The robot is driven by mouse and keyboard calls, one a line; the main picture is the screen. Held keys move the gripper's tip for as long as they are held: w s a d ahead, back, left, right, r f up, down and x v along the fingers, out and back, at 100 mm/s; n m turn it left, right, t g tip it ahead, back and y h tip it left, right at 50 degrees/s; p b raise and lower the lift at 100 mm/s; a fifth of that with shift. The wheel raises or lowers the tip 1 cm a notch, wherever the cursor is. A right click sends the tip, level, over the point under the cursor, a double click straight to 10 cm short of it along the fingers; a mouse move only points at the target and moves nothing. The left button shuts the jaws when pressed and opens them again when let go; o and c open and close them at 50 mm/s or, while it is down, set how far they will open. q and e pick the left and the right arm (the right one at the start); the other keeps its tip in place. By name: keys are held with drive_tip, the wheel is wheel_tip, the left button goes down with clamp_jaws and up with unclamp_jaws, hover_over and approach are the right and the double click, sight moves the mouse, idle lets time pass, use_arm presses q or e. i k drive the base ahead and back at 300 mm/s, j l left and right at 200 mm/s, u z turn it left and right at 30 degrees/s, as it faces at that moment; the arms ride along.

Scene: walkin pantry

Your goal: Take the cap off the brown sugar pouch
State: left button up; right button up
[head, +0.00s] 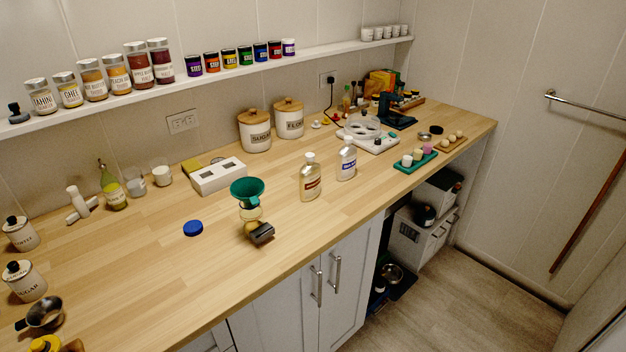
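Two upright containers with pale caps stand near the front edge of the counter, right of the middle of the head view. The nearer one (311,181), yellowish with a reddish-brown label, looks most like the brown sugar pouch, but I cannot read its label. A pale cap (310,157) sits on its top. The other container (347,161) has a blue label and stands just behind and to the right, apart from it. Neither of my grippers shows in this view, and nothing touches either container.
A green funnel (247,188) on a jar and a small dark object (261,233) stand left of the pouch. A blue lid (193,228) lies on the counter (150,260). A white two-slot block (217,177) and canisters (255,132) stand behind. Bare wood lies around the pouch.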

sight(310, 174)
drive_tip(key=i+l+u, duration=0.2)
drive_tip(key=i+l, duration=0.7)
drive_tip(key=k+l, duration=0.05)
